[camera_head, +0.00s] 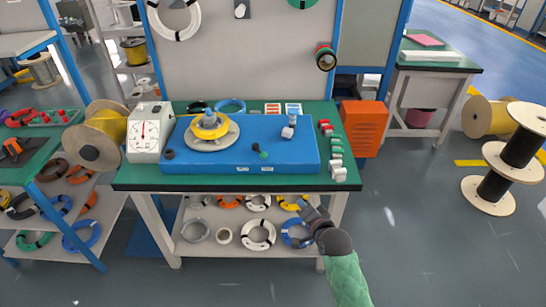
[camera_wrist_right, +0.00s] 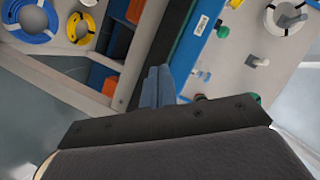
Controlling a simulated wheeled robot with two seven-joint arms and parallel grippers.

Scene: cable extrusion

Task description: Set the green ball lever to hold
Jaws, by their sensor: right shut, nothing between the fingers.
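The green ball lever (camera_head: 264,154) is small and sits on top of the blue machine base (camera_head: 290,160), right of its middle. A dark knob stands just behind and left of the ball. Which marked position the lever is at is too small to tell. My right gripper (camera_head: 309,212) is shut and empty, low in front of the table's right part, well apart from the lever. Its closed fingers (camera_wrist_right: 158,86) show in the right wrist view. A small green round part (camera_wrist_right: 223,31) also shows there; I cannot tell whether it is the lever's ball. My left gripper is not in view.
The dark green table edge (camera_head: 230,187) lies between my right gripper and the machine. A turntable (camera_head: 211,135) with a yellow ring and a white dial box (camera_head: 149,131) stand left. Small green, red and white parts (camera_head: 336,152) line the right edge. Coils fill the shelf below.

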